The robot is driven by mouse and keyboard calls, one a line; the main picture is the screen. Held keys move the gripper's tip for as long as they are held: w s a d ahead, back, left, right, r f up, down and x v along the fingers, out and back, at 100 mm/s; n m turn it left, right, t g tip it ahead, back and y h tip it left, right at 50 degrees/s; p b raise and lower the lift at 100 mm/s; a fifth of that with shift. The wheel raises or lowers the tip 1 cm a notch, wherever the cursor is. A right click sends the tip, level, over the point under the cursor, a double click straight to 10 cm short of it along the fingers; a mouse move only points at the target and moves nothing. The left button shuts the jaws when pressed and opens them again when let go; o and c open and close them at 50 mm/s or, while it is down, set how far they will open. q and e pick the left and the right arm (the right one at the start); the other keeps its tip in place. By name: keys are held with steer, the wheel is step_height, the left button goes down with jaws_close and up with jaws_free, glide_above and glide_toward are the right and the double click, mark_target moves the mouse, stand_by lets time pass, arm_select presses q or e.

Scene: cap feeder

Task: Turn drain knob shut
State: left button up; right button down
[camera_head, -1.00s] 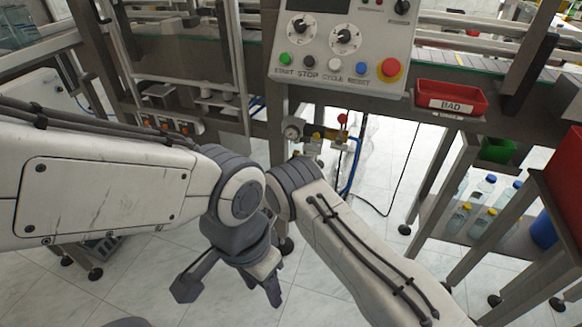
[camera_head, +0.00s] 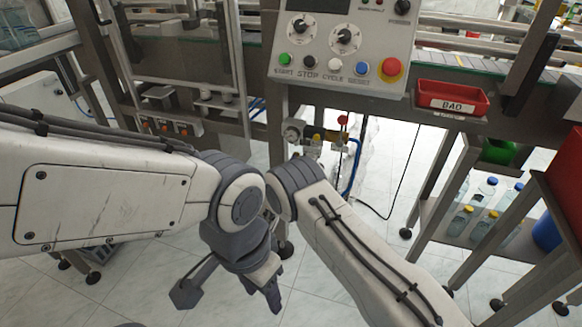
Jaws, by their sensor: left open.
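My left gripper (camera_head: 230,289) hangs low in the middle of the view, its two dark fingers spread apart with nothing between them. It is in front of and below the air unit, apart from it. The air unit stands under the control panel, with a round gauge (camera_head: 292,133), yellow fittings (camera_head: 331,136), a red knob (camera_head: 342,120) and a blue hose (camera_head: 355,166). I cannot tell which part is the drain knob. My right arm comes in from the lower right; its gripper does not show.
The control panel (camera_head: 352,71) with dials and buttons is above the air unit. A red BAD bin (camera_head: 451,98) is to its right. Bottles (camera_head: 484,192) stand on a low shelf at right. A black cable (camera_head: 405,175) hangs beside the unit. Pale tiled floor lies below.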

steer(key=shift+d, duration=0.1)
stand_by(0.4)
steer(key=c, duration=0.6)
jaws_free()
steer(key=shift+c, duration=0.2)
steer(key=shift+s, duration=0.15)
